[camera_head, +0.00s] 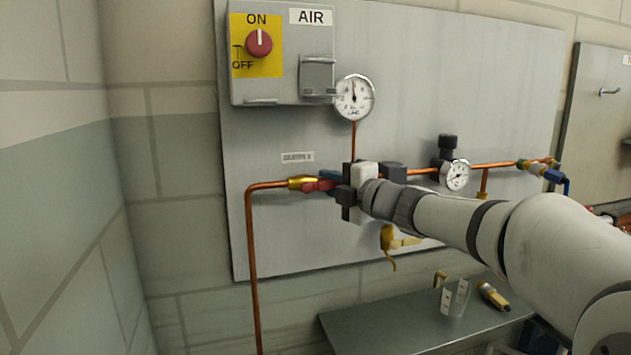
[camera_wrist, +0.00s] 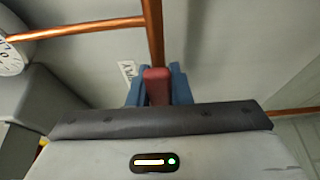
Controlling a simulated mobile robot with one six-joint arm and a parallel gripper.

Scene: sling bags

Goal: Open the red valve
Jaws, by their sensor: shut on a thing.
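The red valve handle (camera_head: 318,186) sits on the copper pipe line on the grey wall panel, just right of a brass fitting (camera_head: 300,182). My gripper (camera_head: 332,182) reaches in from the right and is shut on the handle. In the wrist view the red handle (camera_wrist: 157,86) stands between my blue fingertips, next to a vertical-looking copper pipe (camera_wrist: 153,35). My gripper body and fingers hide much of the valve in the head view, so its exact turn is hard to tell.
A box marked AIR has a red knob (camera_head: 259,43) pointing up to ON. A round gauge (camera_head: 354,98) is above my gripper; another gauge (camera_head: 455,175) is to the right. A yellow hooked part (camera_head: 388,238) hangs below. A grey bench (camera_head: 370,330) stands beneath the panel.

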